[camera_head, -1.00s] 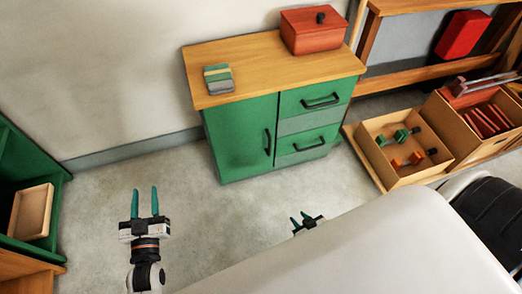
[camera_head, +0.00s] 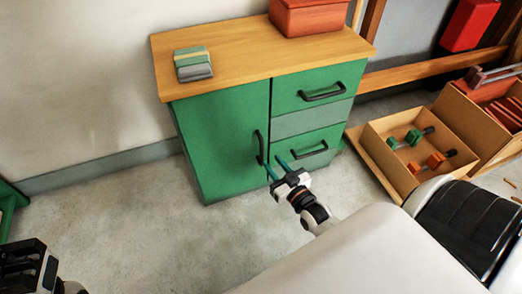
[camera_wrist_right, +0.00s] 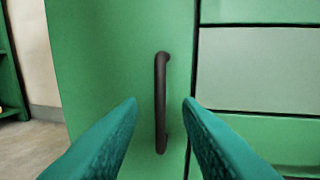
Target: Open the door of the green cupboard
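The green cupboard (camera_head: 262,121) stands against the wall with a wooden top. Its door (camera_head: 220,137) on the left side is shut and has a black vertical handle (camera_head: 260,147) near its right edge. My right gripper (camera_head: 279,168) is just in front of the handle's lower end. In the right wrist view the two teal fingers (camera_wrist_right: 162,105) are open, with the dark handle (camera_wrist_right: 161,100) upright between them and not gripped. My left arm shows at the lower left of the head view; its fingertips are out of the picture.
Two drawers with black handles (camera_head: 322,91) sit right of the door. A red box (camera_head: 308,16) and stacked coloured blocks (camera_head: 193,64) are on top. An open wooden crate (camera_head: 376,151) stands on the floor at right. Floor left of the cupboard is clear.

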